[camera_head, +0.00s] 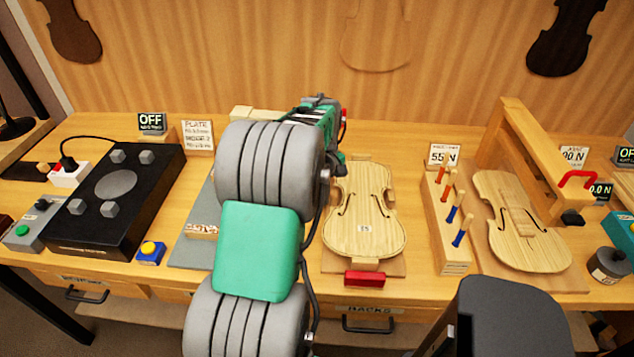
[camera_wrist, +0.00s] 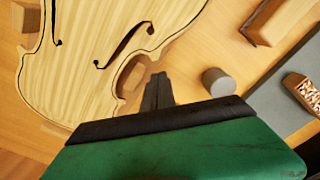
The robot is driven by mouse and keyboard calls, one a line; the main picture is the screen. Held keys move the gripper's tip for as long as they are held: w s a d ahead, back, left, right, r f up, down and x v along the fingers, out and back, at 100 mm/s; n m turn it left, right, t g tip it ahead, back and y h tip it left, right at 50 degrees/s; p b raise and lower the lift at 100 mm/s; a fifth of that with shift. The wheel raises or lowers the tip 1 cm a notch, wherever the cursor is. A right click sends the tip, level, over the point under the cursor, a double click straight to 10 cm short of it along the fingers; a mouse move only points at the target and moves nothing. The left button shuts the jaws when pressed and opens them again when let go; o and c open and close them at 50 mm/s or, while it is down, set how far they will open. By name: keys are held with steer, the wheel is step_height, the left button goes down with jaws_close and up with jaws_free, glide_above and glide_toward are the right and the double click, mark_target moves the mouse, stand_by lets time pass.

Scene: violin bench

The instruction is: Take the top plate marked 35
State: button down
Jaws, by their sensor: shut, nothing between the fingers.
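A pale wooden violin plate (camera_head: 365,205) with two f-holes and a small label reading about 35 lies on a wooden board (camera_head: 392,268) in the middle of the bench. It fills the upper left of the wrist view (camera_wrist: 95,62). My gripper (camera_wrist: 158,80) is shut and empty, its fingertips beside the plate's curved waist edge; I cannot tell their height above the bench. In the head view my arm hides the fingers and part of the plate's left edge. A second plate with f-holes (camera_head: 515,225) lies on the right under a wooden frame.
A red block (camera_head: 365,278) sits at the front of the plate's board. A peg rack (camera_head: 450,225) stands to its right. A grey cylinder (camera_wrist: 220,82) stands near my fingers. A black box with grey blocks (camera_head: 118,200) is on the left. A wooden arch (camera_head: 530,150) rises on the right.

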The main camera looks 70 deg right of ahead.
mark_target(340, 213)
steer(key=shift+s+a, duration=0.5)
steer(key=shift+s, duration=0.25)
steer(key=s+a, duration=0.2)
steer(key=s, duration=0.2)
steer(key=shift+s+a, duration=0.3)
steer(key=shift+a, duration=0.1)
steer(key=shift+w, duration=0.1)
